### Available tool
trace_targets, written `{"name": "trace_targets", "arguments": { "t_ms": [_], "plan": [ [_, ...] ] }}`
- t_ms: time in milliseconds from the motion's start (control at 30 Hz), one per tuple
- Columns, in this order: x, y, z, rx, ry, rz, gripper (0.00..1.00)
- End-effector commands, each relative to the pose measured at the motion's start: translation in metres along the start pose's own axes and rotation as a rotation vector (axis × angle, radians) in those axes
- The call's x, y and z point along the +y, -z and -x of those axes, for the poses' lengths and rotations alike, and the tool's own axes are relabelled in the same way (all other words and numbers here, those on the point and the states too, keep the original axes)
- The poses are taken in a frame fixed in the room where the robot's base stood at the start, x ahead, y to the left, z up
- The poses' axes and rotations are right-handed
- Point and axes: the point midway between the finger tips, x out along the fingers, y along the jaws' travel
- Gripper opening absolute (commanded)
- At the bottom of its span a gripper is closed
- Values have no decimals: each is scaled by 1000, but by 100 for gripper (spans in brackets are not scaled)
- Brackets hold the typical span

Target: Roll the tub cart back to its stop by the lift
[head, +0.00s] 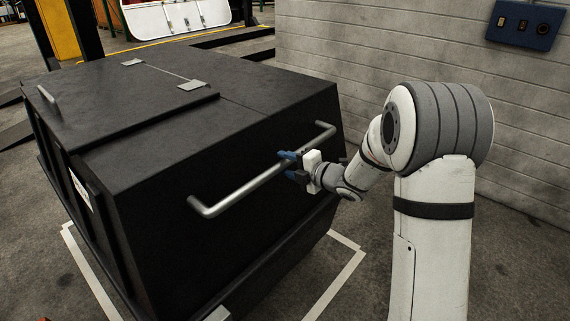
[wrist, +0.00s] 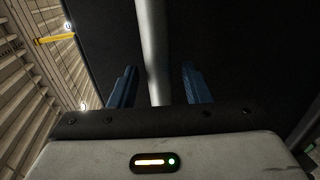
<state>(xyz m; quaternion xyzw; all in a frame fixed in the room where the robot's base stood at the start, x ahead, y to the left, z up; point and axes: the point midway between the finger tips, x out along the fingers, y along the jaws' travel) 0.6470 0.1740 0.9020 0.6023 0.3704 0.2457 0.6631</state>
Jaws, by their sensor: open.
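The tub cart (head: 150,110) is a large black lidded bin that fills the left and middle of the head view. A grey metal push bar (head: 250,181) runs across its near face. My gripper (head: 284,167) is at the bar, right of its middle, with blue fingers pointing at the cart. In the wrist view the bar (wrist: 154,50) passes between the two open fingers (wrist: 156,85). Both fingers appear apart from the bar. The lift by the stop cannot be identified for certain.
White floor lines (head: 335,278) frame the cart's base. A pale block wall (head: 380,50) stands behind and to the right, with a blue control panel (head: 523,24) on it. A yellow post (head: 60,28) and dark rails stand at the back left. Floor shows between cart and wall.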

Motion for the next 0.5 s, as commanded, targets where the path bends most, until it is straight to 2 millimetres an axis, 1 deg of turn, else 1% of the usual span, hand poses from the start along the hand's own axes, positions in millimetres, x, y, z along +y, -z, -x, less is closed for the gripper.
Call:
{"name": "trace_targets", "arguments": {
  "t_ms": [33,133,400,433,500],
  "plan": [
    [0,1,-6,2,0,1,44],
    [0,1,-12,1,0,0,44],
    [0,0,-14,0,0,0,44],
    [0,1,-14,0,0,0,43],
    [0,1,-14,0,0,0,37]
  ]
}}
